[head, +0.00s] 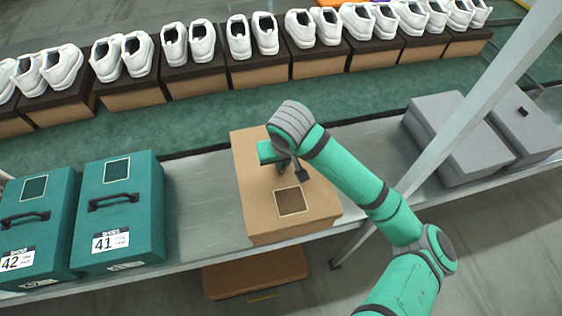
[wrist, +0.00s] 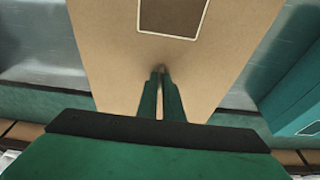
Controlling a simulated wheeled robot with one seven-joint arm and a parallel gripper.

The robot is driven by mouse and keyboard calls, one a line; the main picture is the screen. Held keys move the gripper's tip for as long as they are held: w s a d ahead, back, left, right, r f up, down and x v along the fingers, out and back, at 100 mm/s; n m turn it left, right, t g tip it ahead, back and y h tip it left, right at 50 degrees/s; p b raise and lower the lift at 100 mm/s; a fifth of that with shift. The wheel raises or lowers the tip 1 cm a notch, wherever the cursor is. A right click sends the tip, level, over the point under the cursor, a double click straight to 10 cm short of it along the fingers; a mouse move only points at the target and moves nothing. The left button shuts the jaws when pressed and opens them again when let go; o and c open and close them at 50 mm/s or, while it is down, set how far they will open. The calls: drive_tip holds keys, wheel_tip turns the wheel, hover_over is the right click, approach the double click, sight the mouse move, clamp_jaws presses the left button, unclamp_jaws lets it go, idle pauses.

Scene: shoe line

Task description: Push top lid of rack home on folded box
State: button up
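A tan cardboard box (head: 258,199) stands on the grey metal rack in the middle of the head view. Its top lid carries a dark square patch with a pale border (head: 291,201). My gripper (head: 281,168) is over the lid, behind the patch, pointing down. In the wrist view, the lid (wrist: 110,50) fills the middle and my gripper's two fingers (wrist: 160,70) are close together, their tips at or just above its surface. Nothing shows between them. I cannot tell whether the tips touch the lid, or whether it sits flush; the arm hides part of it.
Two teal shoe boxes, marked 41 (head: 123,205) and 42 (head: 40,222), stand to the left. Grey boxes (head: 455,135) stand right, past a slanting pale post (head: 470,105). White shoes on brown boxes line the green belt (head: 200,122) behind. A brown box (head: 255,272) lies below the rack.

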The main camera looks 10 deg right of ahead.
drive_tip(key=o, duration=0.4)
drive_tip(key=shift+o, duration=0.2)
drive_tip(key=shift+a+r, duration=0.1)
drive_tip(key=v, duration=1)
drive_tip(key=shift+r, duration=0.35)
